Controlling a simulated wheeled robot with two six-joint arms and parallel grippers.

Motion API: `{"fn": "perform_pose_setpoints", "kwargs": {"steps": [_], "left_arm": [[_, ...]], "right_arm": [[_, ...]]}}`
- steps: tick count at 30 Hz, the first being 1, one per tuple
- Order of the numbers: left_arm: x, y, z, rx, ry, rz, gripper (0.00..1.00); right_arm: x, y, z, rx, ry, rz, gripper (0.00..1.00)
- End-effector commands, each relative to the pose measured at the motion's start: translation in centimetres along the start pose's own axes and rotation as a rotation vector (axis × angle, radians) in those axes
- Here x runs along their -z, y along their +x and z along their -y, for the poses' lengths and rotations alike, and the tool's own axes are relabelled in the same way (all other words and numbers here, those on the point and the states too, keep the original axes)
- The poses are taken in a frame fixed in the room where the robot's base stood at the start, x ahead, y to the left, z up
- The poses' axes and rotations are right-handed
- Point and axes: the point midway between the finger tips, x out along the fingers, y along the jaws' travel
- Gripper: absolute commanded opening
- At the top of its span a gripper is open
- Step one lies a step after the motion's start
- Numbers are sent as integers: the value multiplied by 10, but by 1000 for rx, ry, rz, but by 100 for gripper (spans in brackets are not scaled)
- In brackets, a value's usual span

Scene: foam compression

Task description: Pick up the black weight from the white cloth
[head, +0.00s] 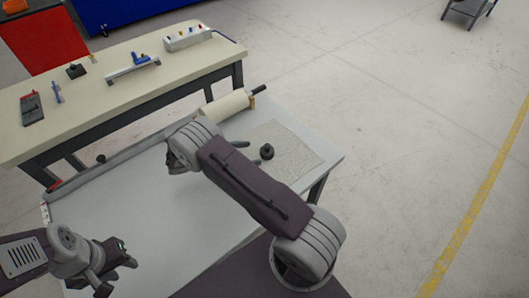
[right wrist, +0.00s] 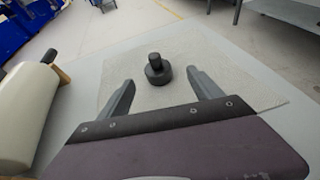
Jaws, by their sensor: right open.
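The black weight (head: 267,151), a squat disc with a knob on top, stands upright on the white cloth (head: 290,138) at the right end of the near table. It also shows in the right wrist view (right wrist: 158,72), on the textured cloth (right wrist: 250,92). My right gripper (head: 238,154) is open and empty, mostly hidden by my forearm in the head view. In the right wrist view its fingers (right wrist: 160,78) are spread, with the weight framed between and beyond them, not held. My left gripper (head: 116,271) is open and empty at the lower left.
A cream roll (head: 224,106) with a dark handle lies at the table's back edge, left of the cloth; it also shows in the right wrist view (right wrist: 25,110). Behind stands a bench (head: 100,110) with several tools. The table's middle is clear.

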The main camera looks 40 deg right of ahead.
Motion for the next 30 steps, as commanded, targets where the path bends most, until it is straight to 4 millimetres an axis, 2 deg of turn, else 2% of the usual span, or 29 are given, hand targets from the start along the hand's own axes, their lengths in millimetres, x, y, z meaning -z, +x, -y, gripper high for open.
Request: {"fn": "perform_pose_setpoints", "kwargs": {"steps": [6, 11, 18, 26, 29, 30], "left_arm": [[0, -2, 0, 0, 0, 0, 36], [0, -1, 0, 0, 0, 0, 36], [0, -1, 0, 0, 0, 0, 36], [0, -1, 0, 0, 0, 0, 36], [0, -1, 0, 0, 0, 0, 36], [0, -1, 0, 0, 0, 0, 36]], "right_arm": [[-1, 32, 1, 4, -1, 1, 75], [1, 43, -1, 5, 1, 0, 75], [4, 83, -5, 5, 0, -1, 75], [4, 87, -6, 2, 1, -1, 75], [4, 86, -6, 2, 1, -1, 50], [4, 86, -6, 2, 1, -1, 38]]}}
